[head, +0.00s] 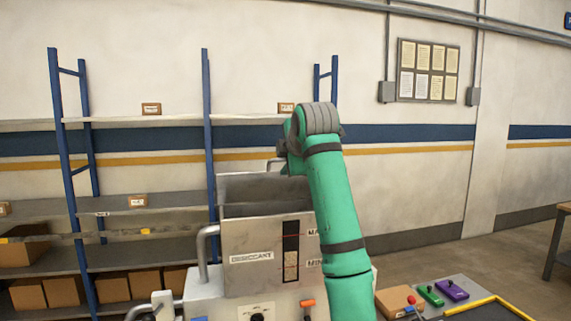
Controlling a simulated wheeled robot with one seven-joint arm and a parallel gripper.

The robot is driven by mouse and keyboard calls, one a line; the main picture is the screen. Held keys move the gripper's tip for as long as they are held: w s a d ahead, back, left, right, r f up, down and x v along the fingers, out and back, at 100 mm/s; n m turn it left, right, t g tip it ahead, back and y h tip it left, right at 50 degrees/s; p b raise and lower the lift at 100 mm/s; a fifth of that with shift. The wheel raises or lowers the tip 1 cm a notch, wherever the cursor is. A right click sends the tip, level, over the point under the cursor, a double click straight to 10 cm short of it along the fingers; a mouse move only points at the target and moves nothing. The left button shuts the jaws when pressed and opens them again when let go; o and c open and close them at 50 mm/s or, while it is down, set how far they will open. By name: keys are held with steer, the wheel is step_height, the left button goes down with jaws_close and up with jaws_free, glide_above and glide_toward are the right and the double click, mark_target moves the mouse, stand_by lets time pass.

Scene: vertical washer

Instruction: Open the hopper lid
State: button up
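The hopper (265,243) is a grey metal box labelled DESICCANT, with a dark level window marked MAX and MIN on its front. A grey panel (245,190) rises at its top behind the front wall. It looks like the lid or the inner back wall; I cannot tell which, nor how far the lid is open. My green arm crosses in front of the hopper's right side, and its wrist bends over behind the top. A small pale part (275,165) shows beside the wrist, at the panel's top edge. My gripper's fingers are hidden, and any contact is unclear.
A curved grey pipe handle (204,250) stands left of the hopper. Blue-post shelves (140,122) with cardboard boxes (113,289) stand behind on the left. At lower right are a brown box (396,300), green (431,295) and purple (452,289) items.

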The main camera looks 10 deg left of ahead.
steer(key=shift+f, duration=0.1)
stand_by(0.3)
steer(key=v, duration=1)
steer(key=shift+s, duration=0.3)
steer(key=shift+d, duration=0.1)
